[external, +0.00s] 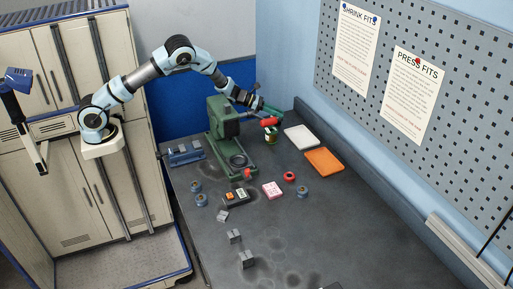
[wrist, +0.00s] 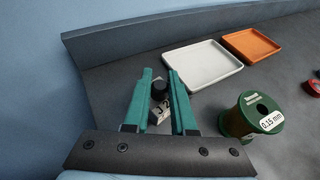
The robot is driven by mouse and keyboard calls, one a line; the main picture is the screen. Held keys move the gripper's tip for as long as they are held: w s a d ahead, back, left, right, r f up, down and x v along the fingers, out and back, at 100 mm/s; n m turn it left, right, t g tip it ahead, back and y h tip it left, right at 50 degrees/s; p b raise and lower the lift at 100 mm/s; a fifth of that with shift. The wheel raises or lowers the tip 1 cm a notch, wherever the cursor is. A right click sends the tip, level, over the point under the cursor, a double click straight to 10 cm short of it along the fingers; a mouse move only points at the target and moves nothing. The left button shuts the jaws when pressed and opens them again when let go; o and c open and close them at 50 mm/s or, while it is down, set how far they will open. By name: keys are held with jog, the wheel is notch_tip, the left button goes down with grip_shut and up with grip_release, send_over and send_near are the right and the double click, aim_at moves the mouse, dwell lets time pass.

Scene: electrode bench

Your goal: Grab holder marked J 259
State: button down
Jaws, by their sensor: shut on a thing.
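My gripper (wrist: 159,74) shows its two teal fingers in the wrist view, shut on a small grey holder (wrist: 156,115) with a dark round top. The holder's face carries black marking that starts with "J 2"; the rest of the marking is hidden by the right finger. In the external view my gripper (external: 273,109) is at the far end of the bench, beside the green machine. The holder cannot be made out there.
A green spool (wrist: 252,117) labelled 0.15 mm stands right of my gripper. A white tray (wrist: 202,66) and an orange tray (wrist: 251,45) lie beyond it. The green machine (external: 222,128) stands close by. Several small parts lie nearer on the bench (external: 330,230).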

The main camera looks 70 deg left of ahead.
jog(key=shift+s+a+f, duration=0.1)
jog(key=shift+s+f, duration=0.05)
jog(key=shift+f, duration=0.2)
dwell(0.5)
